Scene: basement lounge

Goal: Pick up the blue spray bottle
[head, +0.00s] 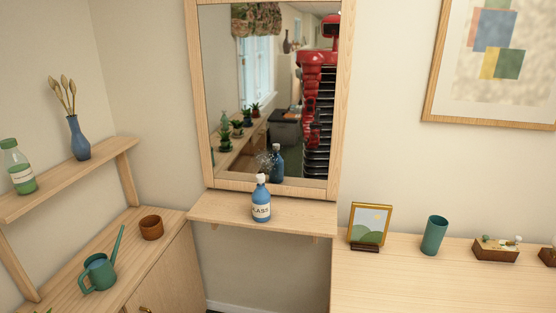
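The blue spray bottle (261,204) has a white top and a pale label with dark letters. It stands upright on a small wooden wall shelf (290,217) under a mirror, near the shelf's middle. Its reflection shows in the mirror behind it. Neither of my grippers shows directly in the head view. A red robot body shows only as a reflection in the mirror, too small to tell its grippers' state.
The mirror (270,100) rises right behind the shelf. At left, a cabinet holds a green watering can (98,273) and brown pot (151,228), below a shelf with a green bottle (18,168) and blue vase (78,140). At right, a wooden surface holds a picture frame (369,225) and green cup (434,236).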

